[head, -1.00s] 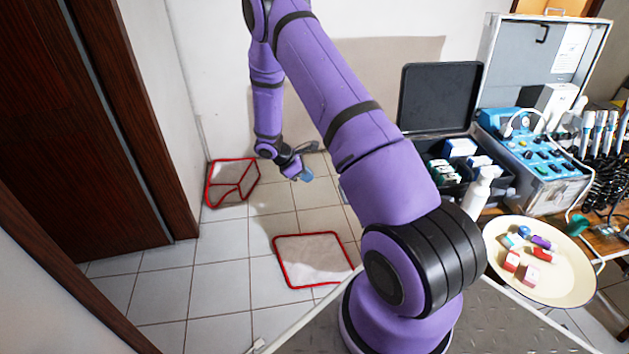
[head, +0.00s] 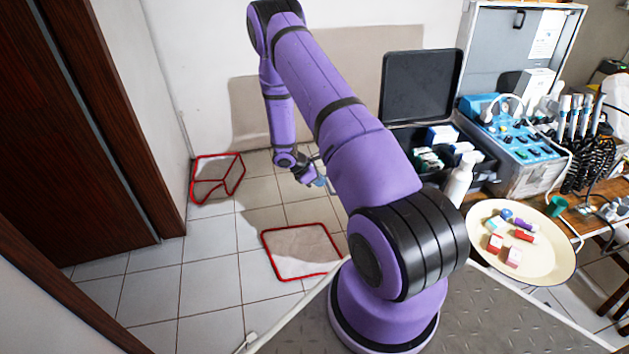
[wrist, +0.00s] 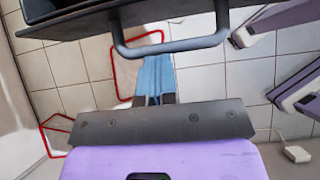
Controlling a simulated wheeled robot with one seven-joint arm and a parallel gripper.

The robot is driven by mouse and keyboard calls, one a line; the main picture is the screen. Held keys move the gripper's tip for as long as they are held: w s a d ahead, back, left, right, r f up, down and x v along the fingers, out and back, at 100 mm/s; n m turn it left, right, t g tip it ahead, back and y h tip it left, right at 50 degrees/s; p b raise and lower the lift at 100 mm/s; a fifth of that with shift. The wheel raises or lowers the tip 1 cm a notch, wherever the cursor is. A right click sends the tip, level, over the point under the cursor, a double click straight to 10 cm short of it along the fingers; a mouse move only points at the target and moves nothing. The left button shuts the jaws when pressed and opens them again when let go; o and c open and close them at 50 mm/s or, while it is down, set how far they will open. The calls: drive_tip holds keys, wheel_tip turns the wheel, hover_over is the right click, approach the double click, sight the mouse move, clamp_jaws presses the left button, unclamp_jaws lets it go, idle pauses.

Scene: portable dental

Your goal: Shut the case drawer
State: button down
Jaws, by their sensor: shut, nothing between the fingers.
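The black case (head: 476,178) stands on the table right of my arm, lid raised, with small boxes inside. In the wrist view a dark panel with a grey bar handle (wrist: 172,48) fills the top; it appears to be the drawer front. How far the drawer stands out cannot be told, and my arm hides that side of the case in the head view. My gripper (head: 322,182) is low, left of the case. In the wrist view its blue fingers (wrist: 155,72) are shut and empty, their tips close to the handle bar; contact is unclear.
A cream plate (head: 548,262) with small coloured boxes, a white bottle (head: 459,180) and a blue dental unit (head: 515,135) are at the right. A red-edged floor mark (head: 300,278) and a red wire frame (head: 205,192) lie left, with open tiled floor around them.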

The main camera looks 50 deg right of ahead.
drive_tip(key=shift+d, duration=0.1)
drive_tip(key=s+d, duration=0.3)
drive_tip(key=d, duration=0.3)
drive_tip(key=s+d, duration=0.4)
drive_tip(key=d, duration=0.2)
drive_tip(key=s+d, duration=0.4)
drive_tip(key=d, duration=0.2)
drive_tip(key=shift+s+d, duration=0.35)
drive_tip(key=shift+w+a+r, duration=0.1)
drive_tip(key=shift+w+a, duration=0.2)
drive_tip(key=a, duration=0.1)
drive_tip(key=w+a+r, duration=0.1)
drive_tip(key=w+a, duration=0.1)
drive_tip(key=shift+w+a+r, duration=0.2)
drive_tip(key=shift+a+r, duration=0.05)
drive_tip(key=shift+a, duration=0.05)
drive_tip(key=v, duration=0.9)
